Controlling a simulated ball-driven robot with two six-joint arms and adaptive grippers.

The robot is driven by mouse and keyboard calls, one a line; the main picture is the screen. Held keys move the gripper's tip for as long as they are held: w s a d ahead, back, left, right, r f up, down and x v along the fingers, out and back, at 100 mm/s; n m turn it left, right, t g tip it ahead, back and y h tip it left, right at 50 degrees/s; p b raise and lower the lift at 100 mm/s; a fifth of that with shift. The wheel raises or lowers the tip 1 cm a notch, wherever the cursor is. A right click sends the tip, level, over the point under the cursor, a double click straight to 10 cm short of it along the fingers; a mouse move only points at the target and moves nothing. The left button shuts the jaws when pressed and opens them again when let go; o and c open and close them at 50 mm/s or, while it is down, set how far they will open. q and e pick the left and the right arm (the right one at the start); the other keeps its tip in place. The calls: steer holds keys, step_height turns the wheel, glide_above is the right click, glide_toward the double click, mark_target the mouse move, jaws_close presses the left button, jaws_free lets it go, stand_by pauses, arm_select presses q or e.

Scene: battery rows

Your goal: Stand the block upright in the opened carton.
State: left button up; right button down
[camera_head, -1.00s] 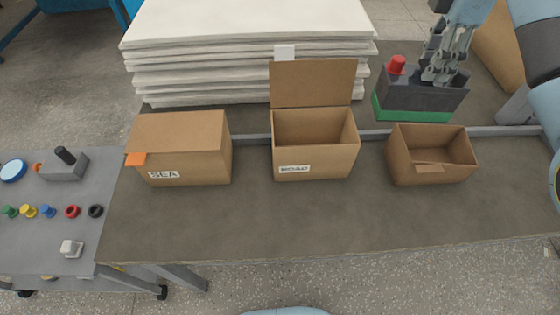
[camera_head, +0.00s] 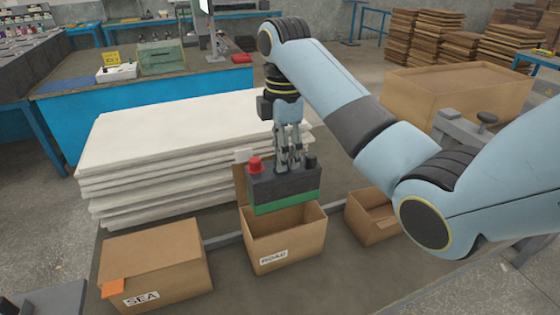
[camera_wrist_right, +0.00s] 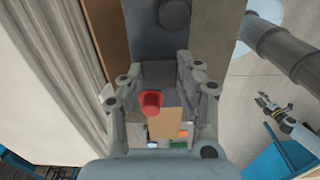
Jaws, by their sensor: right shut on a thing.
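The block (camera_head: 285,190) is dark grey with a green band along its bottom and a red knob on top. It also shows in the wrist view with its red knob (camera_wrist_right: 151,103). My right gripper (camera_head: 289,165) is shut on its top and holds it upright, green band down, over the opened carton (camera_head: 290,250). The carton's raised lid (camera_head: 239,184) is mostly hidden behind the block. Whether the block's bottom has passed below the carton's rim I cannot tell. A small gripper, apparently my left (camera_wrist_right: 270,104), shows far off in the wrist view; its jaws are unclear.
A closed carton marked SEA (camera_head: 155,265) stands to the left. A smaller open carton (camera_head: 372,218) stands to the right, partly behind my arm. A stack of white sheets (camera_head: 170,160) lies behind the cartons. A grey rail (camera_head: 222,240) runs between them.

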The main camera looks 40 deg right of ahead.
mark_target(283, 209)
step_height(283, 209, down, 10)
steer(key=shift+w+f+p, duration=0.1)
steer(key=shift+f+p, duration=0.1)
steer(key=shift+p, duration=0.15)
steer(key=shift+f, duration=2.05)
steer(key=shift+f+b, duration=0.35)
steer(key=shift+f, duration=0.25)
steer(key=c, duration=0.9)
jaws_free()
steer(key=shift+s+a+f, duration=0.1)
steer(key=shift+s, duration=0.1)
step_height(283, 209, up, 13)
steer(key=shift+r, duration=0.1)
